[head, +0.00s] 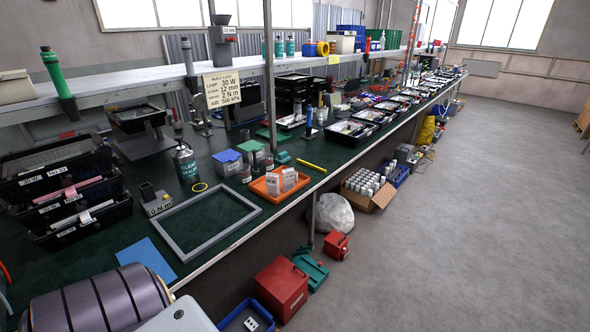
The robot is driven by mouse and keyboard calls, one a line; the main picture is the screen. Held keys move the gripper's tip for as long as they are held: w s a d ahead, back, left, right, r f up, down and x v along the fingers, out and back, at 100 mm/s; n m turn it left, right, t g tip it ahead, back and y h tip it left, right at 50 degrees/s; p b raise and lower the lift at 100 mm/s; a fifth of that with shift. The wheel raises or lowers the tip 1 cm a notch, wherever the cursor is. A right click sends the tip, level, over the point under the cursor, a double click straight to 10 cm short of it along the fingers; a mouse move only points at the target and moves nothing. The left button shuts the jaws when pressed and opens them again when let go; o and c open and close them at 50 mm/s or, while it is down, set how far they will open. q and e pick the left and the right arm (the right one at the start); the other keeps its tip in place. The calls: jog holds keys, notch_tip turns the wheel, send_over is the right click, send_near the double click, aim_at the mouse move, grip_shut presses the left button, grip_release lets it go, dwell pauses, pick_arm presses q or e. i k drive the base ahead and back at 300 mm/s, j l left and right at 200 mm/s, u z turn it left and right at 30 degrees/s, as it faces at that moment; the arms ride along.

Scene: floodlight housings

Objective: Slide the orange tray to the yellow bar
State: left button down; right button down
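The orange tray (261,188) lies on the dark green bench top near its front edge, in the middle of the head view. White boxes (289,179) stand upright in it. The yellow bar (311,165) lies flat on the bench, just beyond the tray to the right. A narrow strip of bench shows between tray and bar, so they look apart. Neither of my grippers is in the head view.
A grey frame (209,219) lies left of the tray. Tubs with blue (227,163) and green lids, small jars and a sealer can (186,162) stand behind it. A shelf post (270,75) rises behind the tray. The bench's front edge is close to the tray.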

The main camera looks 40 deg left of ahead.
aim_at(258, 186)
jog(key=i+u, duration=0.1)
jog(key=i, duration=0.7)
jog(key=i+l, duration=0.15)
jog(key=i, duration=0.65)
jog(key=i+u, duration=0.45)
jog(key=i+l+u, duration=0.2)
jog(key=u, duration=0.2)
jog(key=i+l+u, duration=0.15)
jog(key=i+u, duration=0.2)
jog(key=u, duration=0.15)
jog(key=i+l+u, duration=0.25)
jog(key=u, duration=0.25)
jog(key=i+l+u, duration=0.3)
jog(key=u, duration=0.15)
